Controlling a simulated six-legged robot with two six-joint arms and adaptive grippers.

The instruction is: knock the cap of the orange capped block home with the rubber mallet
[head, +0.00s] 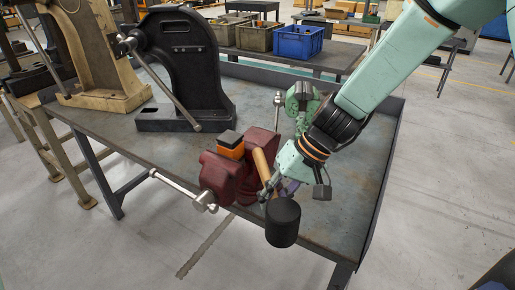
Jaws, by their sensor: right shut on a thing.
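The orange capped block (231,151) sits upright, held in the top of a dark red vise (225,178) on the workbench. Its dark cap (230,138) is on top, with an orange band below it. My right gripper (270,188) is shut on the wooden handle (263,165) of the rubber mallet. The mallet's black head (283,222) hangs in front of the vise, to the right of and lower in the picture than the block, apart from it. The handle's free end points up beside the vise. My left gripper is not in view.
A black arbor press (182,60) stands behind the vise to the left, with a beige press (95,50) farther left. A green machine (302,103) stands behind the vise. The vise's bar (185,190) sticks out toward the front left. The bench's right side (350,190) is clear.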

